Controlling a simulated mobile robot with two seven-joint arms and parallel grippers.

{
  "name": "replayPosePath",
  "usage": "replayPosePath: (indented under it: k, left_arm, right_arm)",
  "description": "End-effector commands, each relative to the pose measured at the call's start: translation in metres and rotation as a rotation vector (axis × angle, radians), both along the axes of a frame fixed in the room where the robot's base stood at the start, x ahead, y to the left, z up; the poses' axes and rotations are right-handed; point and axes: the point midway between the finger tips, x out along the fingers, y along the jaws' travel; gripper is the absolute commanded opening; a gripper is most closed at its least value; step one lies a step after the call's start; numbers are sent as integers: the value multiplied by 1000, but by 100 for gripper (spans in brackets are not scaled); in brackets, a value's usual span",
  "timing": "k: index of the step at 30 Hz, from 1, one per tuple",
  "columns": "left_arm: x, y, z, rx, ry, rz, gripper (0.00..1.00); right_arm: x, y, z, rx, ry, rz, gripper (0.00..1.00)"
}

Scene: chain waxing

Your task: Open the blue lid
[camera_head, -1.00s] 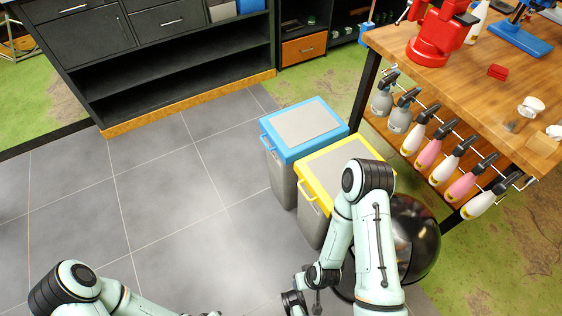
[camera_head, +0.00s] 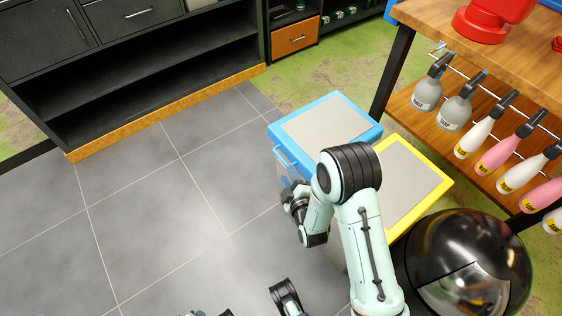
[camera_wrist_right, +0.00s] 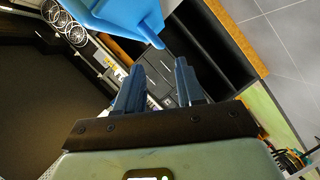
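The blue lid (camera_head: 329,122) with a grey top panel lies closed and flat on its bin in the head view. Its blue front handle (camera_head: 284,158) faces left. My right gripper (camera_head: 289,193) is in front of the bin, just below the handle, with its fingertips partly unclear in this view. In the right wrist view, its two dark blue fingers (camera_wrist_right: 157,82) are apart with nothing between them. The blue lid (camera_wrist_right: 113,15) and handle part show just beyond the fingertips, apart from them. My left gripper cannot be made out; only arm pieces show at the bottom edge.
A yellow-lidded bin (camera_head: 437,181) stands right beside the blue one. A black dome-shaped bin (camera_head: 467,262) is near the lower right. A wooden workbench (camera_head: 425,22) with hanging spray bottles is to the right. The tiled floor (camera_head: 150,220) at left is clear.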

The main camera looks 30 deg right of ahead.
Motion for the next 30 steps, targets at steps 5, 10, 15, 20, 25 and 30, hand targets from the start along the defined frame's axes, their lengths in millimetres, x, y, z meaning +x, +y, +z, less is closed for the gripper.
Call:
replayPosePath:
  k: [5,10,15,20,25,30]
  left_arm:
    - [-15,3,-18,-2,53,3,43]
    - [-27,4,-28,-5,93,5,43]
    - [-34,5,-33,-6,115,6,43]
    - [-35,5,-34,-6,120,6,43]
    - [-35,5,-33,-6,120,6,43]
    - [-35,5,-33,-6,120,6,43]
  right_arm:
    - [38,-9,-10,0,-3,0,38]
    - [62,-16,-16,1,1,0,38]
    - [74,-19,-19,2,2,0,38]
    - [77,-20,-19,3,2,0,38]
    - [77,-20,-18,3,2,0,35]
    - [77,-20,-18,3,2,0,0]
